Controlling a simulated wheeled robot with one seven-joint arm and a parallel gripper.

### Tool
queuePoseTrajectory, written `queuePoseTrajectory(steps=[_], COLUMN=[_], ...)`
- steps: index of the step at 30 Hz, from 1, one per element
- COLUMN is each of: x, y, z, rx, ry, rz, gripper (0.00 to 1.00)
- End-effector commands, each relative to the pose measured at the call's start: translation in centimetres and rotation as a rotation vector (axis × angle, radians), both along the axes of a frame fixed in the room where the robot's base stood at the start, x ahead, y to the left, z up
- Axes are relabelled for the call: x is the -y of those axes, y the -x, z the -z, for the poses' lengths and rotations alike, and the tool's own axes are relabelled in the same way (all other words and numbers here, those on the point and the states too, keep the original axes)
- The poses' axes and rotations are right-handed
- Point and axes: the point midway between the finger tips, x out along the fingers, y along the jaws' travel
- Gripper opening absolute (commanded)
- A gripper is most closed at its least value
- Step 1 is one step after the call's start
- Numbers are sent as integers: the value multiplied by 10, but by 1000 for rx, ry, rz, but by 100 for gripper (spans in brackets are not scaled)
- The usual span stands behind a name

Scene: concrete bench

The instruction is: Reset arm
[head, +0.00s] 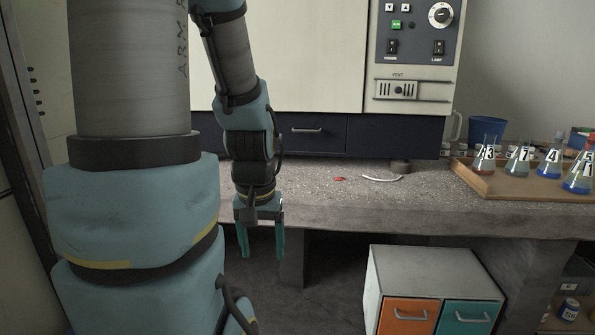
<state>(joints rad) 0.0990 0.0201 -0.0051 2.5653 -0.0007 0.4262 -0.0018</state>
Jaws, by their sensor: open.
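My gripper (261,241) hangs at the end of my arm with its two teal fingers pointing down. The fingers are apart with nothing between them. They are in front of the bench's front edge, and the dark floor shows behind them. The concrete bench (345,212) runs across the middle of the view. My upper arm fills the left side and hides what lies behind it.
A wooden tray (478,184) with several numbered flasks stands at the bench's right. A white curved piece (381,178) and a small red piece (340,179) lie on the bench. A cabinet (420,258) with orange and teal drawers stands below. A large control-panel unit (300,55) stands behind.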

Motion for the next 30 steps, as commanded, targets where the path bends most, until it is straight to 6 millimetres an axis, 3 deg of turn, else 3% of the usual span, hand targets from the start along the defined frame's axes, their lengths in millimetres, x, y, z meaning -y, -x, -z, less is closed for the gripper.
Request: queuePoseTrajectory(steps=[1,8,15,21,25,30], x=[1,2,2,2,2,2], y=[-2,-3,-3,-3,-3,-3], z=[-23,-74,-150,-202,-219,-224], rx=[5,7,8,9,9,9], ry=[1,3,3,3,3,3], rz=[1,-1,-2,-2,-2,-2], gripper=[73,73,73,73,73,73])
